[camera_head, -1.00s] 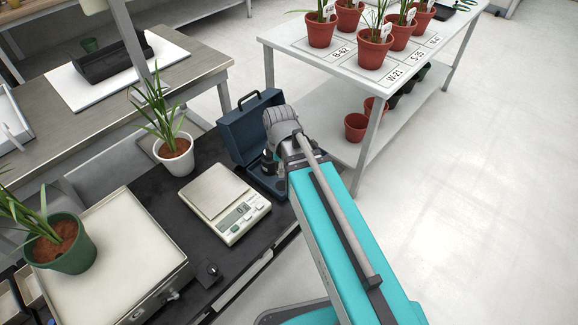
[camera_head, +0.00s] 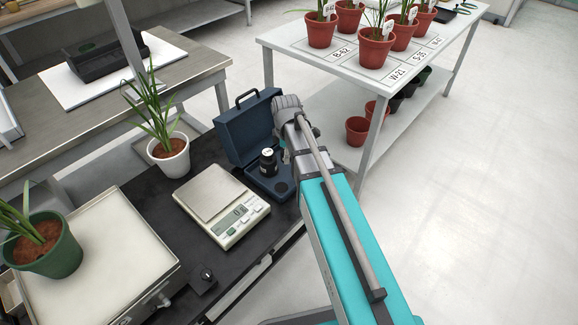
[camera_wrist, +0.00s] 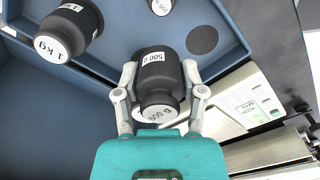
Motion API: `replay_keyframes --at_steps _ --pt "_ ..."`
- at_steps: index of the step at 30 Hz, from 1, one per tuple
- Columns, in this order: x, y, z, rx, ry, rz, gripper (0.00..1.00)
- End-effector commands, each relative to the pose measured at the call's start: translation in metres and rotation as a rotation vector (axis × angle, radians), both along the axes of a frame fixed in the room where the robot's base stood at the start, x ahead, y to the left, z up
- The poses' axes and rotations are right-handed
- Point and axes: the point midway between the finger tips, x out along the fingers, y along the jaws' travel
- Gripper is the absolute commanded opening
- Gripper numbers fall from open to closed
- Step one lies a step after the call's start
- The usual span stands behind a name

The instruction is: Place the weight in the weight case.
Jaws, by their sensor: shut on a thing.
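My gripper (camera_wrist: 161,100) is shut on a black weight (camera_wrist: 158,68) marked 500 g, one finger on each side. The held weight overlaps the blue weight case (camera_wrist: 115,72) in the wrist view; I cannot tell its exact height or whether it touches the case. A black 1 kg weight (camera_wrist: 65,30) stands in the case, and another weight (camera_wrist: 161,5) is cut off at the top edge. A round dark recess (camera_wrist: 202,40) in the case is empty. In the head view the open case (camera_head: 240,135) is visible, but my arm hides the gripper's grasp.
A balance (camera_head: 222,205) stands beside the case on the dark bench. A white-potted plant (camera_head: 169,155) stands behind it and a green-potted plant (camera_head: 50,258) at left. A shelf table (camera_head: 345,75) with red pots is at the right, close behind my arm.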

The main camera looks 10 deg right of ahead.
Motion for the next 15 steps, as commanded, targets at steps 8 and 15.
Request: replay_keyframes --at_steps 8,15 --pt "0.020 -0.007 -0.027 0.000 0.000 0.000 0.00" --pt "0.024 -0.009 -0.031 0.000 0.000 0.001 0.00"
